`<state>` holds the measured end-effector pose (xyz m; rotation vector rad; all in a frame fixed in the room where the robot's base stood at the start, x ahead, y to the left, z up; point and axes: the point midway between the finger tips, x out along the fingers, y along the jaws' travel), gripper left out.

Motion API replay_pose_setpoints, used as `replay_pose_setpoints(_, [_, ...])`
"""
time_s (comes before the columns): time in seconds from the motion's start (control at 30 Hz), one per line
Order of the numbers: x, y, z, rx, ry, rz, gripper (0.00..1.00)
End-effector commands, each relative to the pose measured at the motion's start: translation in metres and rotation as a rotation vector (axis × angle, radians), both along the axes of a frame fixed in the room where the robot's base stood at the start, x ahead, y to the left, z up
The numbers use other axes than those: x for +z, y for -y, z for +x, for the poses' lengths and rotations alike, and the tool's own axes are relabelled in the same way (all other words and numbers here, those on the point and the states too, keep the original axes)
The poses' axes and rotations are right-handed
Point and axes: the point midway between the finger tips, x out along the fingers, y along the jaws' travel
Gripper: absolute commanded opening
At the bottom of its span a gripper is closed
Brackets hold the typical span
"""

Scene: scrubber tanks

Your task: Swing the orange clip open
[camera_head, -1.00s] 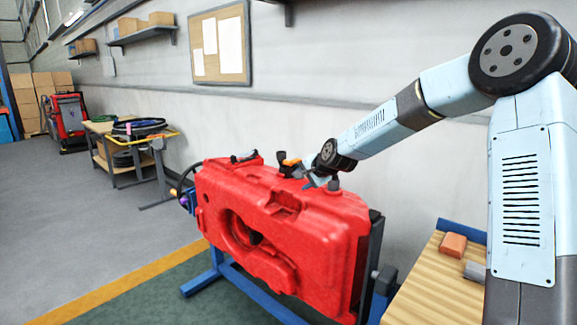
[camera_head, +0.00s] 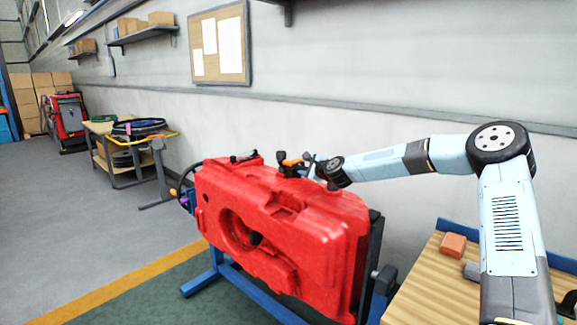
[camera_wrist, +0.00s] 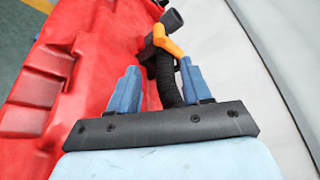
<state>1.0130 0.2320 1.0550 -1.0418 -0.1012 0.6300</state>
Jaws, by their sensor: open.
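The orange clip (camera_wrist: 166,40) shows in the wrist view on a dark fitting at the top edge of the red tank (camera_wrist: 110,30). A black ribbed hose (camera_wrist: 167,80) runs from the fitting down between my fingers. My gripper (camera_wrist: 155,72) is open, its two blue fingers apart on either side of the hose, with the clip just beyond the fingertips. In the head view the clip (camera_head: 291,162) sits on top of the red tank (camera_head: 320,215), and my gripper is at its right, mostly hidden by my wrist. I cannot tell whether a finger touches anything.
The tank rests on a blue stand (camera_head: 232,270) close to the wall. A wooden bench (camera_head: 430,290) with an orange block (camera_head: 453,245) stands at the right. A cart (camera_head: 125,150) with coiled hoses is further back. The floor at left is clear.

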Motion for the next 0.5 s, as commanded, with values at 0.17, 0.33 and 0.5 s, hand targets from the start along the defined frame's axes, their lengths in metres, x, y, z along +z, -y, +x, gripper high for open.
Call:
replay_pose_setpoints(0.17, [-0.006, -0.015, 0.018, 0.004, -0.001, -0.002, 0.48])
replay_pose_setpoints(0.33, [-0.011, -0.029, 0.041, 0.003, 0.001, -0.002, 0.48])
replay_pose_setpoints(0.5, [-0.017, -0.044, 0.062, 0.004, 0.001, -0.003, 0.48])
